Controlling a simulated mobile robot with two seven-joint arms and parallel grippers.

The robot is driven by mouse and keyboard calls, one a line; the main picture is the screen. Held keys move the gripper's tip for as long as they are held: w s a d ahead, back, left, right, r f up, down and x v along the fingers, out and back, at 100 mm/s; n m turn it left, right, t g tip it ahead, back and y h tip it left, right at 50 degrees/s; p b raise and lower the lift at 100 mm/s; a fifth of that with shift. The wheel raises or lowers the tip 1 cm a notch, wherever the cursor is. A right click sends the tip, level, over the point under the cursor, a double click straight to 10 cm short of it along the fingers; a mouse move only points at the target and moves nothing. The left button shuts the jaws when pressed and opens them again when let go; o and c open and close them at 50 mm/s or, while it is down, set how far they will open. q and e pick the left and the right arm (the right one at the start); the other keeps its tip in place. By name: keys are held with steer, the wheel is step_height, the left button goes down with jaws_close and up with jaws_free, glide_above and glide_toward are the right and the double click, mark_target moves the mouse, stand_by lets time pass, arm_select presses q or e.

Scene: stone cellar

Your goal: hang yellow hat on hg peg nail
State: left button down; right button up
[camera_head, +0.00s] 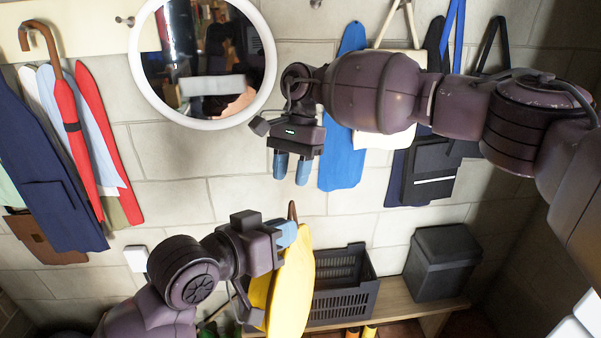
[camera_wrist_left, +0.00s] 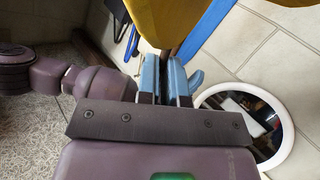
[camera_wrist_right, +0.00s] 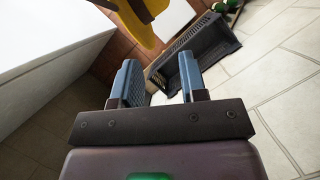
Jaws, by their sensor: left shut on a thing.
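The yellow hat (camera_head: 290,285) hangs below my left gripper (camera_head: 287,234) at the lower middle of the head view. A brown loop (camera_head: 292,209) shows at its top. My left gripper is shut on the hat; the hat's lower part also shows in the left wrist view (camera_wrist_left: 172,18). My right gripper (camera_head: 291,170) is open and empty, fingers down, above the hat and apart from it. The hat also shows in the right wrist view (camera_wrist_right: 136,22). Metal pegs stand out at the top, one left of the mirror (camera_head: 125,20) and one right of it (camera_head: 315,3). I cannot tell which is the named peg.
A round mirror (camera_head: 137,45) hangs on the wall. Clothes and a red umbrella (camera_head: 82,150) hang at left; a blue item (camera_head: 343,165) and bags hang at right. A black crate (camera_head: 345,290) and a dark box (camera_head: 437,265) stand on the bench (camera_head: 400,300).

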steer(key=s+f+n, duration=0.1)
steer(key=f, duration=0.2)
steer(key=s+d+f+n+h, duration=0.1)
steer(key=s+f, duration=0.1)
steer(key=f, duration=0.2)
steer(key=s+f+n, duration=0.1)
steer(key=s+f, duration=0.1)
steer(key=f, duration=0.2)
steer(key=shift+s+d+g, duration=0.25)
steer(key=shift+d+g, duration=0.05)
steer(key=shift+d, duration=0.05)
jaws_close()
arm_select(q)
steer(key=c, duration=1.2)
jaws_free()
